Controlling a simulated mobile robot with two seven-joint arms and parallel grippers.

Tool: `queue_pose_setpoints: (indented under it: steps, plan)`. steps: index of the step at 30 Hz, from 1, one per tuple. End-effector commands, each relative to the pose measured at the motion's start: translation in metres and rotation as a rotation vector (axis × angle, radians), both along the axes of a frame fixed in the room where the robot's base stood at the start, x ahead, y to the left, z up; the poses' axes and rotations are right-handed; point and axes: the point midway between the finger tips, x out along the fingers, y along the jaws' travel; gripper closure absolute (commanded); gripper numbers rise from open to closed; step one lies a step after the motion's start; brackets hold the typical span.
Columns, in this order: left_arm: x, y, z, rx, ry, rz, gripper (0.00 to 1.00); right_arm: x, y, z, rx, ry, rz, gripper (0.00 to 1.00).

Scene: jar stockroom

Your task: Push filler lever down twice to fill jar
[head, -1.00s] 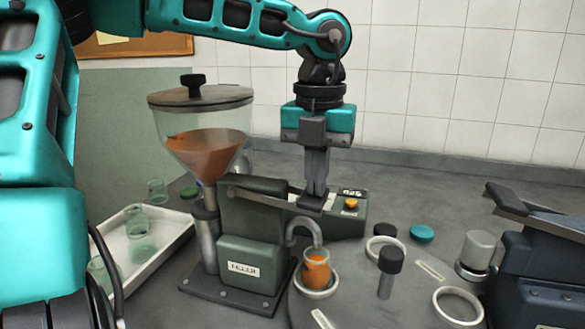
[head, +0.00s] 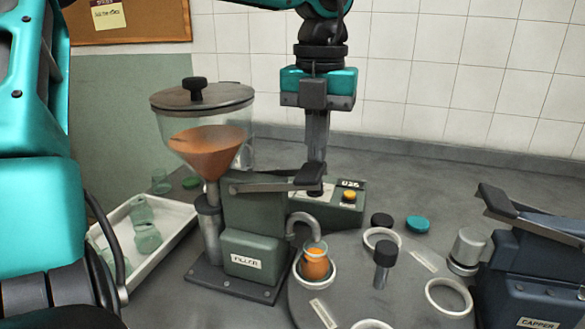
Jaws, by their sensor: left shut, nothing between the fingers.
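The green filler (head: 250,222) stands mid-view, with a hopper (head: 203,135) of orange-brown filling on top. Its lever (head: 275,186) is raised, near level, with a dark pad (head: 309,176) at its right end. My left gripper (head: 317,160) is shut and empty, pointing straight down with its fingertips at the pad. Whether they touch it is unclear. A small glass jar (head: 315,264) with orange filling stands upright in a white ring beneath the curved spout (head: 303,222). My right gripper is out of view.
A white tray (head: 152,255) with several glass jars stands at the left. The round turntable (head: 345,270) has white rings and a dark-topped post (head: 384,262). A teal lid (head: 418,224) lies behind it. The blue capper (head: 530,270) is at the right.

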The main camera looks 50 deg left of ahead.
Motion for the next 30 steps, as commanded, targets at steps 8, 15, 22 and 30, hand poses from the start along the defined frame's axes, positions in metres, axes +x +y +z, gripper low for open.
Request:
queue_pose_setpoints:
  steps: [8, 15, 22, 30]
  plan:
    - [0.000, 0.000, 0.000, 0.000, -0.001, 0.000, 1.00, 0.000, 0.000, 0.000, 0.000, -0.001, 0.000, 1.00]
    - [0.000, 0.000, 0.000, 0.000, -0.001, -0.001, 1.00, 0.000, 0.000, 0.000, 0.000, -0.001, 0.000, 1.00]
    - [0.000, 0.000, 0.011, 0.001, -0.002, 0.000, 1.00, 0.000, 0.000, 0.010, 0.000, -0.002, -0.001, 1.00]
    - [0.000, 0.000, 0.040, 0.001, -0.002, -0.001, 1.00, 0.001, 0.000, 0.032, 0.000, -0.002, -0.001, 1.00]
